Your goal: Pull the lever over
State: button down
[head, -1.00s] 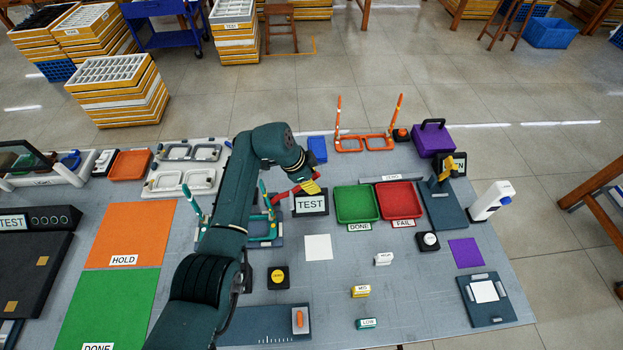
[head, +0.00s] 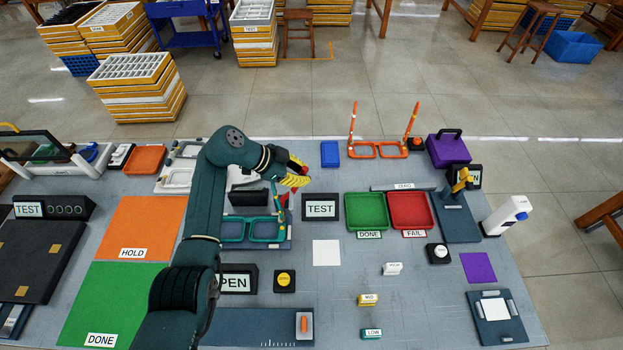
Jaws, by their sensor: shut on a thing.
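A red lever (head: 286,198) rises steeply at the right side of a dark blue fixture (head: 262,245) that bears teal eyeglass frames (head: 235,230). My gripper (head: 296,181), with yellow fingers, is at the lever's upper end, left of and above the TEST sign. It is shut on the lever; the exact contact is small and partly hidden by the fingers. My arm covers the left part of the fixture.
The TEST sign (head: 321,207) stands close to the right of the lever. Green (head: 367,211) and red (head: 410,210) trays lie farther right. Orange frames (head: 377,150) stand behind with temples upright. A yellow button (head: 285,280) is in front.

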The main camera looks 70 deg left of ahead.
jog(key=c, duration=1)
grip_release()
jog(key=v, duration=1.2)
